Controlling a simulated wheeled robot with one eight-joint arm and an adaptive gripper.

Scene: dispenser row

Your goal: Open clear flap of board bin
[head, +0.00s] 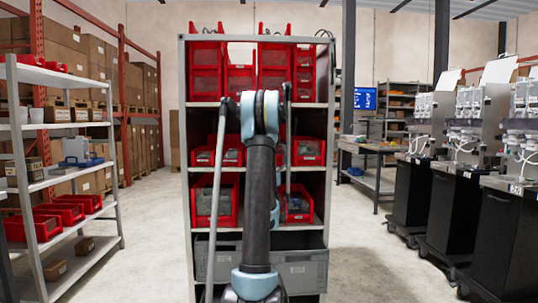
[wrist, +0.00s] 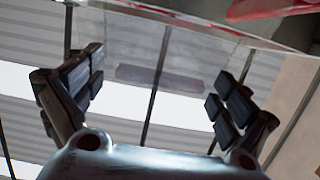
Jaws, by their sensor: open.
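My gripper (wrist: 157,80) is open in the wrist view, its dark finger pads spread left and right. A clear panel (wrist: 150,50), apparently a bin flap, shows between and beyond the fingers, with a darker translucent strip (wrist: 160,78) along it. I see no finger closed on it, and cannot tell whether any pad touches it. Part of a red bin (wrist: 275,8) shows at the upper right. In the head view, red bins with see-through fronts (head: 206,82) stand on the rack's top level; which is the board bin is unclear. My arm hides the gripper there.
The grey rack (head: 185,150) holds more red bins (head: 308,151) on lower levels and grey crates (head: 300,270) at the bottom. A white shelf (head: 55,78) stands left, black dispenser carts (head: 455,215) right. Floor on both sides of the rack is clear.

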